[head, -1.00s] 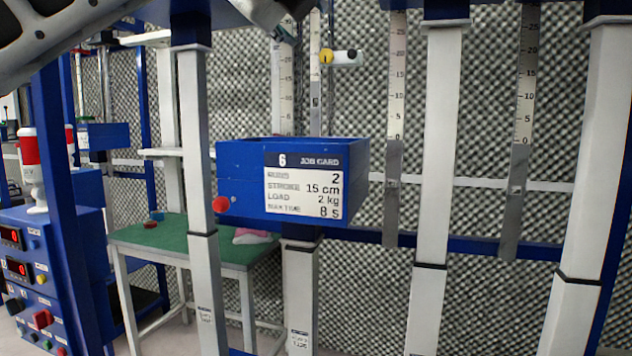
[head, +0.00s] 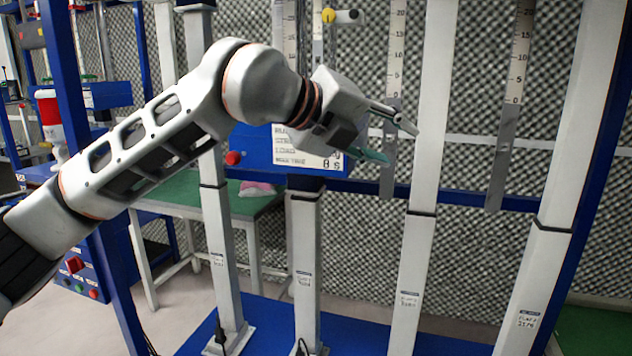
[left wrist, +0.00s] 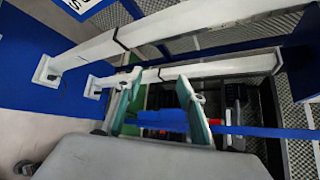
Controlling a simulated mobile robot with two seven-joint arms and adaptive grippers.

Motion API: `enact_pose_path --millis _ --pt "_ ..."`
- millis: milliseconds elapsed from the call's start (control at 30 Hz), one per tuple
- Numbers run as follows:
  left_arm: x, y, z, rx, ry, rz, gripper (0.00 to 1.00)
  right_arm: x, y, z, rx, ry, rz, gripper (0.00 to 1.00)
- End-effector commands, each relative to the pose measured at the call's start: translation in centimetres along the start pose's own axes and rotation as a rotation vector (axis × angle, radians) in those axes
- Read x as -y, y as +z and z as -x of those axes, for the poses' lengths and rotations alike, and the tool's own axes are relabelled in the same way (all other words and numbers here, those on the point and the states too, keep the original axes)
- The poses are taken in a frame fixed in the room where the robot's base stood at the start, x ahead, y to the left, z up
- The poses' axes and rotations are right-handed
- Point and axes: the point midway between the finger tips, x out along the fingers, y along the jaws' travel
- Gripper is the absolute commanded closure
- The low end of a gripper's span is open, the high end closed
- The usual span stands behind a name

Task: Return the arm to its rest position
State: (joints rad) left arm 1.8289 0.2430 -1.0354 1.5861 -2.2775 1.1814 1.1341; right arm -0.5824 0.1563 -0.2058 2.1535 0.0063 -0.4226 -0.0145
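My left arm comes in from the left in the head view and reaches across the middle. Its gripper (head: 392,140) is open, with two fingers spread apart and nothing between them. It hangs in front of the blue job card box (head: 258,142) and hides part of its card. In the left wrist view the gripper (left wrist: 160,103) also shows two separate fingers with an empty gap. My right gripper is not in view.
White posts (head: 424,150) stand close to the gripper on a blue base (head: 268,318). A green-topped table (head: 184,188) stands behind the posts at the left. A control panel with a red knob (head: 74,264) is at the lower left. Foam walls close off the back.

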Motion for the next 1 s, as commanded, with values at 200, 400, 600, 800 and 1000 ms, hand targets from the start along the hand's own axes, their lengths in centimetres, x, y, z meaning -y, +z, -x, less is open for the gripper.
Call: enact_pose_path --millis 200,400,600,800,1000 --pt "-1.0 -7.1 -1.6 -0.236 -0.207 0.137 0.61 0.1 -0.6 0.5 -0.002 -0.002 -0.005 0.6" --pt "-1.6 -10.9 -1.1 -0.357 -0.42 0.313 0.61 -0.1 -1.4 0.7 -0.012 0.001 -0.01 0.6" --pt "-3.0 -12.0 0.3 -0.383 -0.626 0.535 0.61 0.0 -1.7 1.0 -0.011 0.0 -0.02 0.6" --pt "-6.7 -11.3 1.8 -0.315 -0.79 0.788 0.61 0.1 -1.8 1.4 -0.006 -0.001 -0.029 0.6" --pt "-13.2 -10.3 3.1 -0.169 -0.888 1.062 0.61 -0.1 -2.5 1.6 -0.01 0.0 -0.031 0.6"
